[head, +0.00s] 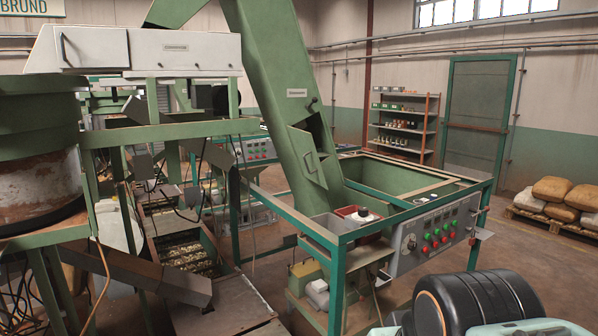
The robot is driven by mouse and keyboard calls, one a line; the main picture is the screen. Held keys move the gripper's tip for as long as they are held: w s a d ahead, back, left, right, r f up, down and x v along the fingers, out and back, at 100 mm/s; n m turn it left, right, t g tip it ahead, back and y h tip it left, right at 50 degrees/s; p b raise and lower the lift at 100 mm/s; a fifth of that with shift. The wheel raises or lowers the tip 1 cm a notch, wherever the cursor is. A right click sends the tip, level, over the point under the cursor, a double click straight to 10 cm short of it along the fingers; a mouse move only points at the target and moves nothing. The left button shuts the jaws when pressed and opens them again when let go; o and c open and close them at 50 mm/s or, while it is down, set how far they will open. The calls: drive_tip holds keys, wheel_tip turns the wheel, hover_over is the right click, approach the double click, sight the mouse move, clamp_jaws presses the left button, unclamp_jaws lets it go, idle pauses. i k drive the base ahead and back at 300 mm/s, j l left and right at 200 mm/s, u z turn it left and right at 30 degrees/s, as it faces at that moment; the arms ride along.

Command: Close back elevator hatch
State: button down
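The green elevator (268,60) rises at a slant from the hopper frame toward the top of the head view. On its lower part, a green hatch panel (303,153) stands out at an angle from the casing. A dark opening shows beside its upper right edge, so it looks open. A small dark knob (313,103) sits on the casing above it. I cannot tell whether this is the back hatch; the elevator's far side is hidden. My gripper is not in view; only parts that look like my own body show at the bottom right.
A green-framed hopper table (480,190) with a control panel (436,234) stands right of the elevator. A red tray (352,213) lies at its left end. Machinery and a chute (140,270) crowd the left. Sacks on a pallet (556,222) stand far right; open floor lies before them.

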sight(304, 143)
drive_tip(key=i+l, duration=0.25)
drive_tip(key=l, duration=0.15)
drive_tip(key=i+l, duration=0.2)
drive_tip(key=l, duration=0.2)
drive_tip(key=i+l, duration=0.25)
drive_tip(key=l, duration=0.2)
drive_tip(key=i+l, duration=0.2)
drive_tip(key=l, duration=0.2)
drive_tip(key=i+l, duration=0.25)
drive_tip(key=l, duration=0.15)
